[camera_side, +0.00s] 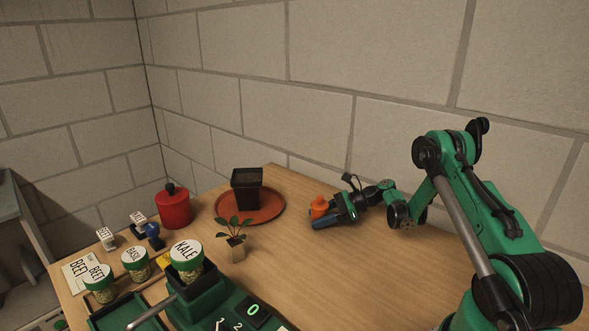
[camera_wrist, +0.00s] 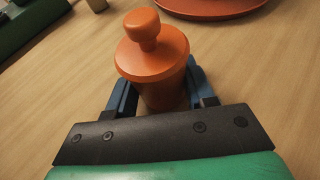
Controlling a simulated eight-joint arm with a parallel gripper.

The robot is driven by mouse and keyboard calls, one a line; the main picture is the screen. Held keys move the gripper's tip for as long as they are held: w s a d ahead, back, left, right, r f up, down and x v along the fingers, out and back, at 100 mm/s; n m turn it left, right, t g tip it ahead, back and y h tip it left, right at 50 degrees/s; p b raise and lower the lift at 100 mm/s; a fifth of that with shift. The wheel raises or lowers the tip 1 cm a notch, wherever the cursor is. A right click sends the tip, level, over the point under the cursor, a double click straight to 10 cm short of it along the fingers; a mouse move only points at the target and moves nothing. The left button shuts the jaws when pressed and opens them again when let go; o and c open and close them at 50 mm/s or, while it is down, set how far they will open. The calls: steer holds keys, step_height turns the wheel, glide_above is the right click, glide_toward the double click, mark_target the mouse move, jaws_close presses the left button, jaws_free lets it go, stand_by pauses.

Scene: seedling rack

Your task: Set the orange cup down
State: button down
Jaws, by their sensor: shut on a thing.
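The orange cup (camera_wrist: 160,92) has a wide orange lid with a round knob and stands upright between the blue fingers of my gripper (camera_wrist: 162,95) in the wrist view. In the side view the orange cup (camera_side: 318,206) is near the right part of the wooden table, with my gripper (camera_side: 325,217) reaching it from the right. My gripper is shut on the cup. The cup's underside is hidden, so I cannot tell whether it touches the table.
A terracotta saucer (camera_side: 268,213) bearing a black pot (camera_side: 246,190) is left of the cup. A small seedling (camera_side: 236,245), a red canister (camera_side: 174,208), labelled seed jars (camera_side: 187,254) and a green scale (camera_side: 240,310) stand further left. Bare table (camera_side: 300,255) lies in front of the cup.

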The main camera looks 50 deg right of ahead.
steer(key=shift+c, duration=1.1)
jaws_free()
step_height(320, 180, up, 20)
